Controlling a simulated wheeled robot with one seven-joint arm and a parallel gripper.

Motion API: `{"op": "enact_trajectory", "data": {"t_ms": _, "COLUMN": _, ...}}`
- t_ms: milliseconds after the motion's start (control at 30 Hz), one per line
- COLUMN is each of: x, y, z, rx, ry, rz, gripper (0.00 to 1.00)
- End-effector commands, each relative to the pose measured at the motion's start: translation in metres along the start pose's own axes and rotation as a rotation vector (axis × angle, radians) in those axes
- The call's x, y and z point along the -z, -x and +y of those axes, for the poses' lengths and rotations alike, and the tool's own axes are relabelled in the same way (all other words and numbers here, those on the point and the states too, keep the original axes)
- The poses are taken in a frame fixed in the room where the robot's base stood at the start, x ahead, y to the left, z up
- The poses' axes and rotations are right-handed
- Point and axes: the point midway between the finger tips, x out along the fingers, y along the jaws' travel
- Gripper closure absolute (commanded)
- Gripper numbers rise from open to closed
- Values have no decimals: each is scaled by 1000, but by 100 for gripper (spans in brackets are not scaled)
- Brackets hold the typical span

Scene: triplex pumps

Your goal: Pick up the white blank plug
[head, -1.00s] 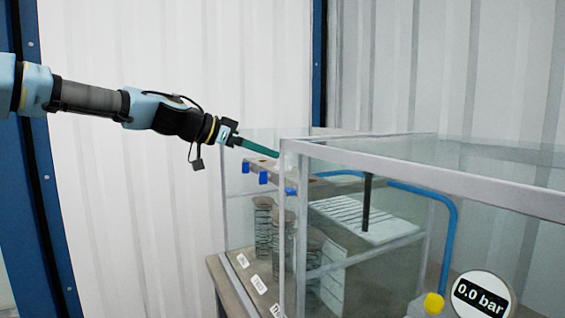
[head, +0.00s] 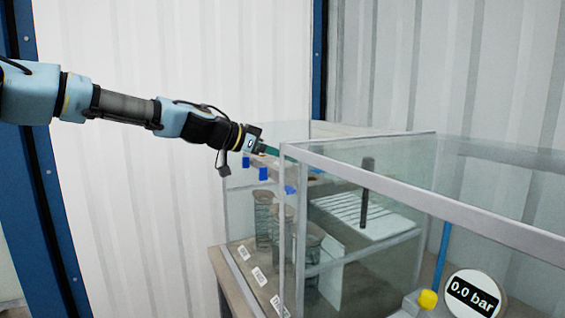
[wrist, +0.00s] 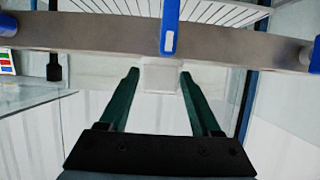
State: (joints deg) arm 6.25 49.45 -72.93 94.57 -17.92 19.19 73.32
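A pale white block (wrist: 159,76), which looks like the white blank plug, shows in the wrist view just below the grey metal bar. My gripper (wrist: 159,74) has two green fingers standing well apart, one on each side of this block. Narrow gaps seem to show between the fingertips and the block, and I see no clear grip. In the head view my gripper (head: 270,151) reaches the back left of the clear enclosure, its tips partly hidden by the frame corner. I cannot make out the plug in the head view.
The metal bar (wrist: 108,39) carries blue clips (wrist: 170,28) close to my fingertips. The enclosure's frame (head: 430,200) stands to the right. Inside are coiled springs (head: 263,220), a white ribbed plate (head: 385,226) and a dark post (head: 367,190). A pressure gauge (head: 474,295) is at front right.

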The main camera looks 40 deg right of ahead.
Motion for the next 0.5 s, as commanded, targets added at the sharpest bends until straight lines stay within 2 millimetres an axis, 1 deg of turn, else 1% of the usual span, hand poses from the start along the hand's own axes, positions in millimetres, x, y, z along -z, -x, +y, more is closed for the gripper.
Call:
{"op": "enact_trajectory", "data": {"t_ms": 33, "x": 0, "y": 0, "z": 0, "rx": 0, "ry": 0, "rz": 0, "gripper": 42}}
{"op": "enact_trajectory", "data": {"t_ms": 67, "x": 0, "y": 0, "z": 0, "rx": 0, "ry": 0, "rz": 0, "gripper": 46}}
{"op": "enact_trajectory", "data": {"t_ms": 500, "x": 0, "y": 0, "z": 0, "rx": 0, "ry": 0, "rz": 0, "gripper": 95}}
